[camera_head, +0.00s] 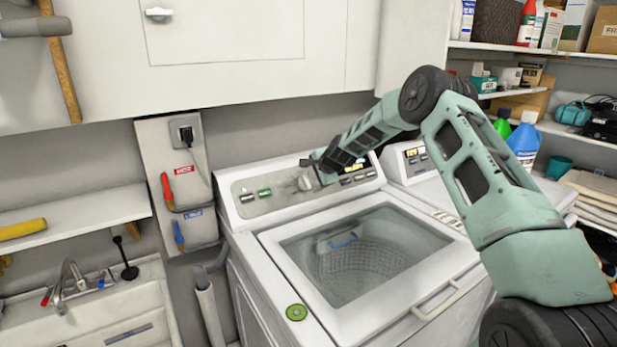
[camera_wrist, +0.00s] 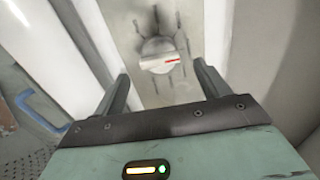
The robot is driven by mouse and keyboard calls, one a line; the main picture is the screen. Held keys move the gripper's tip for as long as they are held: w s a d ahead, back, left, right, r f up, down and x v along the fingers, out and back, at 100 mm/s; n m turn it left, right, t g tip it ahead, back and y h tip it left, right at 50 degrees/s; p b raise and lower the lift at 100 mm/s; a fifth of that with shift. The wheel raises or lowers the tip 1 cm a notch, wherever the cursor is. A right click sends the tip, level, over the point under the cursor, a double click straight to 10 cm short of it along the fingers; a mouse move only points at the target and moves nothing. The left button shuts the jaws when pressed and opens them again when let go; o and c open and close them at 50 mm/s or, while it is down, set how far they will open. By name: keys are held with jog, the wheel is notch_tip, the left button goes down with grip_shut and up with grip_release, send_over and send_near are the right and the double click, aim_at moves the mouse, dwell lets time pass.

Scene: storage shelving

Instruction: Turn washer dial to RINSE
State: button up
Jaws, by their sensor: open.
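The washer (camera_head: 290,250) is a white top-loader with a glass lid and a grey control panel (camera_head: 262,200) at its back. Its round white dial (camera_wrist: 158,56) has a red pointer mark toward the right in the wrist view, with dark marks around it. The dial also shows small in the head view (camera_head: 306,182), partly hidden by my gripper. My gripper (camera_wrist: 160,84) is open, its two fingers on either side of and just short of the dial. Contact with the dial cannot be made out. The RINSE label is not legible.
A second white machine (camera_head: 408,160) stands to the right. Shelves with bottles and boxes (camera_head: 524,140) are at the far right. A sink (camera_head: 85,310) is at the lower left. A white cabinet (camera_head: 225,50) hangs above the washer.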

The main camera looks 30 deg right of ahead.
aim_at(308, 181)
jog(key=shift+p+x, duration=0.45)
jog(key=shift+x, duration=1.55)
jog(key=c, duration=1)
